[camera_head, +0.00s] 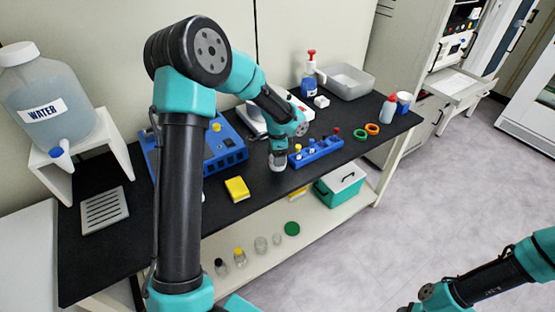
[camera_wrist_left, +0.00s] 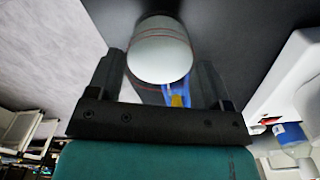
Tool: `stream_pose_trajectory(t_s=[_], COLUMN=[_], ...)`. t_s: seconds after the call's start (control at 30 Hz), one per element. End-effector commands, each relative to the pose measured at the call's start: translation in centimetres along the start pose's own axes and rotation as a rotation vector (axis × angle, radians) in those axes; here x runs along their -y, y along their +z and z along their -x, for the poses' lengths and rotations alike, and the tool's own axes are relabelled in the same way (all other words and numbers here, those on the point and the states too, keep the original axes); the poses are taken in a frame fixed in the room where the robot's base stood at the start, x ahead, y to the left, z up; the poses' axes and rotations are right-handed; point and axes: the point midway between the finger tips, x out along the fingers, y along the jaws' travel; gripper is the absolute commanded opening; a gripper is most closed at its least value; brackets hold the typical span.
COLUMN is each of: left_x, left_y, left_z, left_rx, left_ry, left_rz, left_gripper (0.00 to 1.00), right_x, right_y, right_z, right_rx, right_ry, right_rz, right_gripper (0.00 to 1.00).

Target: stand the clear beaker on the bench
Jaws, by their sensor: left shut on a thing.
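The clear beaker (camera_head: 278,163) is at the front part of the black bench (camera_head: 225,215), left of the blue tube rack. My left gripper (camera_head: 279,146) is above it and shut on it. In the left wrist view the beaker (camera_wrist_left: 160,50) shows as a pale round shape with thin reddish lines, between the two dark fingers of my left gripper (camera_wrist_left: 160,82). The beaker looks about upright; I cannot tell whether its base touches the bench. My right arm shows at the lower right, over the floor, with its gripper fingers out of frame.
A blue tube rack (camera_head: 316,152) stands close right of the beaker. A yellow block (camera_head: 237,189) and a blue device (camera_head: 226,148) are to its left. Orange (camera_head: 372,128) and green rings lie further right. Bare bench lies between the yellow block and the beaker.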

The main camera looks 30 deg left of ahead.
Motion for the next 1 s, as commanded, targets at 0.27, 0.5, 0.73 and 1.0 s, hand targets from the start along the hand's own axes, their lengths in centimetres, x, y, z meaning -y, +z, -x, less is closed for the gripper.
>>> stream_pose_trajectory(t_s=[0.27, 0.5, 0.73, 1.0], left_x=[0.8, 0.8, 0.8, 0.8], left_y=[0.0, -0.1, -0.1, -0.1], left_z=[-2.1, -3.6, -3.6, -3.9], left_rx=[0.002, -0.001, -0.001, 0.000], left_ry=[0.003, -0.001, 0.000, 0.000], left_rz=[0.000, 0.000, 0.000, 0.000], left_gripper=[0.42, 0.42, 0.42, 0.86], right_x=[0.0, 0.0, 0.0, 0.0], right_y=[0.0, 0.0, 0.0, 0.0], right_z=[0.0, 0.0, 0.0, 0.0], right_rx=[0.000, 0.000, 0.000, 0.000], right_ry=[0.000, 0.000, 0.000, 0.000], right_rz=[0.000, 0.000, 0.000, 0.000], right_gripper=[0.51, 0.51, 0.51, 0.51])
